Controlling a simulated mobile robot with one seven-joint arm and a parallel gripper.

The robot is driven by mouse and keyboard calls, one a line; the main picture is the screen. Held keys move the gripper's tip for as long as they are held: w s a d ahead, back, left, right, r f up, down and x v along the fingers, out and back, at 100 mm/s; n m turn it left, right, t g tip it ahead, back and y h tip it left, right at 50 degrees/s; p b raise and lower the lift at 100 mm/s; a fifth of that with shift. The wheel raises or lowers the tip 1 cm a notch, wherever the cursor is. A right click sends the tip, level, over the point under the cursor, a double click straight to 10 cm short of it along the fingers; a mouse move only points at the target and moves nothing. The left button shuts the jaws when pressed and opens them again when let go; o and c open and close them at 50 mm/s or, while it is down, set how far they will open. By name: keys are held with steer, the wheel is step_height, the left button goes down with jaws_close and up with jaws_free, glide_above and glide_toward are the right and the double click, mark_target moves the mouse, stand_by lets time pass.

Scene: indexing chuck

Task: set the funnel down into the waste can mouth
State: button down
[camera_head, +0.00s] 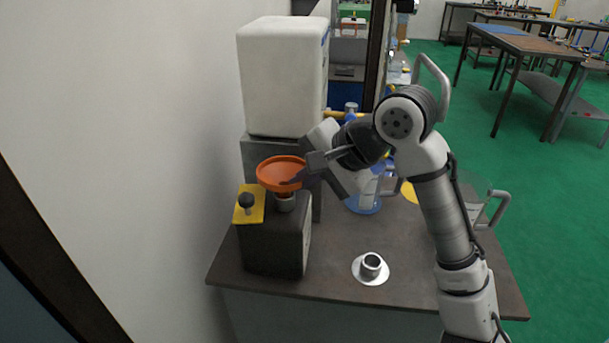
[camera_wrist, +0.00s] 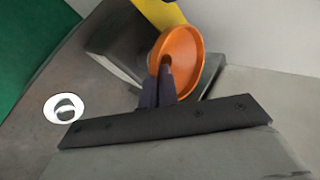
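The orange funnel (camera_head: 279,172) is at the left, wide bowl up, and also shows in the wrist view (camera_wrist: 186,52). My gripper (camera_head: 293,180) is at the funnel's right side, its fingers (camera_wrist: 164,82) close together on the rim. The dark waste can (camera_head: 272,247) stands on the bench under the funnel. Its metal mouth (camera_head: 287,204) is directly below the bowl. The funnel's lower end meets the top of the mouth in the picture; I cannot tell whether it is inside or just above.
A yellow plate with a black knob (camera_head: 246,201) is on the can's left. A large white container (camera_head: 283,78) stands behind on a grey block. A flanged metal ring (camera_head: 371,267) lies on the bench (camera_head: 335,283). Clear jugs and a blue-based item (camera_head: 364,204) are near my arm.

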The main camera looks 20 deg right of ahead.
steer(key=shift+f+b, duration=0.5)
steer(key=shift+f, duration=0.55)
steer(key=c, duration=1.6)
jaws_free()
steer(key=b+v, duration=0.1)
steer(key=v, duration=1.2)
steer(key=shift+s+r, duration=0.25)
steer(key=shift+r, duration=0.05)
steer(key=shift+d, duration=0.2)
